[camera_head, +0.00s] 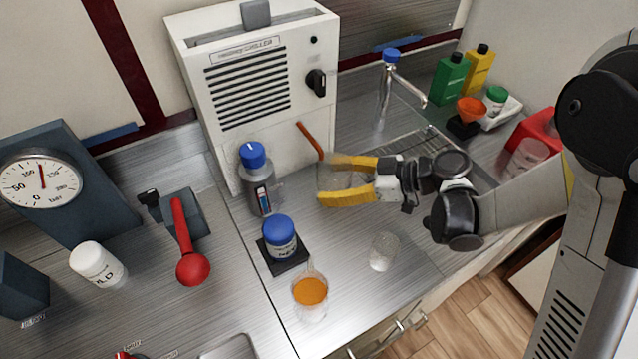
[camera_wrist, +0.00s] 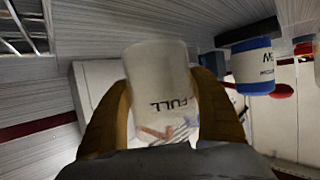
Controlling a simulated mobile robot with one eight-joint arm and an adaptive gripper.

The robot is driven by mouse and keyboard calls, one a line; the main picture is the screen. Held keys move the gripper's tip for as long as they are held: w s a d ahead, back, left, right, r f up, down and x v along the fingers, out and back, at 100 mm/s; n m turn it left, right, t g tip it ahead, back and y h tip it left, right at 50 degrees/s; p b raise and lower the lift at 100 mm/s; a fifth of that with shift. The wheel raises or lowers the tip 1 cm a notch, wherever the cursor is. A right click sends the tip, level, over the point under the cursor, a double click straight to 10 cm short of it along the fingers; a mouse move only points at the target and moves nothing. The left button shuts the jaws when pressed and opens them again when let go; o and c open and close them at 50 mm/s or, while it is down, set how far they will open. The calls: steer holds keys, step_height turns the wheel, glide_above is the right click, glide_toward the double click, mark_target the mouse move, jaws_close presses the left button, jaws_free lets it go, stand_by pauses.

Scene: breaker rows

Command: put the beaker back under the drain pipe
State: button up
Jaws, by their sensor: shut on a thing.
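My gripper (camera_head: 332,180) is shut on a clear beaker (camera_head: 340,181), with one yellow finger on each side of it. In the wrist view the beaker (camera_wrist: 158,78) stands between the fingers and shows the word FULL on its wall. The drain pipe (camera_head: 310,140) is a thin copper-coloured tube slanting down from the lower right of the white vented unit (camera_head: 262,90). In the head view the beaker is just below and right of the pipe's low end. The fingers partly hide the beaker, and I cannot tell whether it touches the counter.
A blue-capped bottle (camera_head: 258,182) stands left of the pipe. A blue-lidded jar (camera_head: 281,238), a beaker of orange liquid (camera_head: 310,294) and a clear cup (camera_head: 383,251) stand in front. A sink with a tap (camera_head: 386,85) lies behind. Some counter between pipe and cup is free.

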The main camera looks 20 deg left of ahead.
steer(key=b+x, duration=0.1)
steer(key=x, duration=0.2)
steer(key=shift+f+b, duration=0.35)
steer(key=shift+r, duration=0.1)
steer(key=o, duration=1.4)
steer(key=shift+r, duration=0.1)
steer(key=p+v, duration=0.4)
steer(key=v, duration=0.8)
